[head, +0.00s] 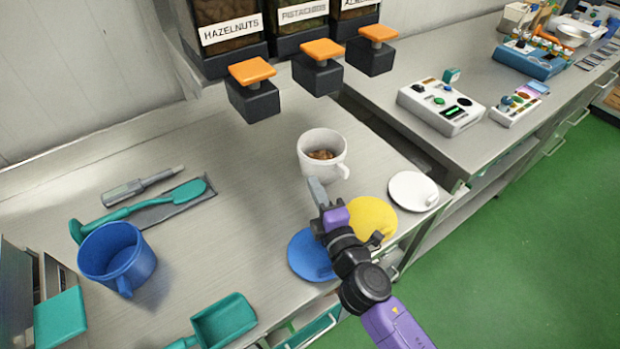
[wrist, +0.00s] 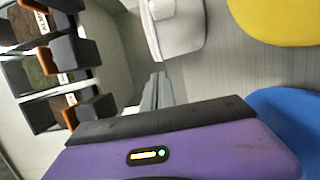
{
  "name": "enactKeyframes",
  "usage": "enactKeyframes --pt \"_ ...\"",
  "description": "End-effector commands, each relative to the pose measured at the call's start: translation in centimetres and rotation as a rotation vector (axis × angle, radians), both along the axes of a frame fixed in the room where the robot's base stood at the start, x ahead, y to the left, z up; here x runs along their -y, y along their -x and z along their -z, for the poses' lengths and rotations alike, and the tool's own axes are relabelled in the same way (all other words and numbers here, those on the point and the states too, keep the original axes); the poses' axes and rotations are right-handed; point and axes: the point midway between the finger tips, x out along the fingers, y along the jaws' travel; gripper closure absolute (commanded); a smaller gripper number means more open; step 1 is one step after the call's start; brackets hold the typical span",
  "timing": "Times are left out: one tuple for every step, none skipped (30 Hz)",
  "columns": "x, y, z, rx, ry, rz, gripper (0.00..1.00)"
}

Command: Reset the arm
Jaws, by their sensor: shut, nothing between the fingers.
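My gripper (head: 316,186) is shut and empty, held above the counter just in front of the white cup. Its shut fingers also show in the wrist view (wrist: 160,88). My purple and black arm reaches in from the lower right in the head view. The white cup (head: 310,150) stands upright with brown nuts in it, and its handle points to the lower right. Part of the cup shows at the top of the wrist view (wrist: 185,38). The gripper appears apart from the cup.
Blue (head: 308,256), yellow (head: 374,217) and white (head: 412,190) discs lie near the counter's front edge, around my arm. Nut dispensers with orange levers (head: 252,71) stand behind. A blue mug (head: 117,258), a teal spatula (head: 150,205) and a teal scoop (head: 224,320) lie left.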

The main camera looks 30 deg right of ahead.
Motion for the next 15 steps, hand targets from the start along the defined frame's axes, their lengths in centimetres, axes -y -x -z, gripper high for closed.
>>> enactKeyframes --pt "-0.1 0.4 0.1 0.000 0.000 -0.001 1.00" --pt "-0.2 0.6 0.1 -0.001 0.000 -0.001 1.00" --pt "-0.2 0.7 0.1 0.000 0.000 -0.001 1.00" --pt "-0.2 0.8 0.0 0.000 0.000 -0.001 1.00" --pt "-0.2 0.9 0.0 0.000 0.000 0.000 1.00" --pt "-0.3 0.9 -0.1 0.000 -0.001 0.000 1.00" --pt "-0.3 0.9 -0.1 0.000 -0.001 0.000 1.00" --pt "-0.3 0.9 -0.1 0.000 -0.001 0.000 1.00" --pt "-0.3 0.9 -0.1 0.000 -0.001 0.000 1.00" --pt "-0.3 0.9 -0.1 0.001 -0.004 0.000 1.00" --pt "-0.3 0.9 -0.1 0.004 -0.010 -0.002 1.00" --pt "-0.5 0.8 -0.1 0.011 -0.032 -0.012 1.00" --pt "-0.7 0.8 -0.3 0.020 -0.059 -0.021 1.00" --pt "-1.0 0.7 -0.7 0.033 -0.090 -0.033 1.00" --pt "-1.5 0.6 -1.4 0.055 -0.140 -0.052 1.00"
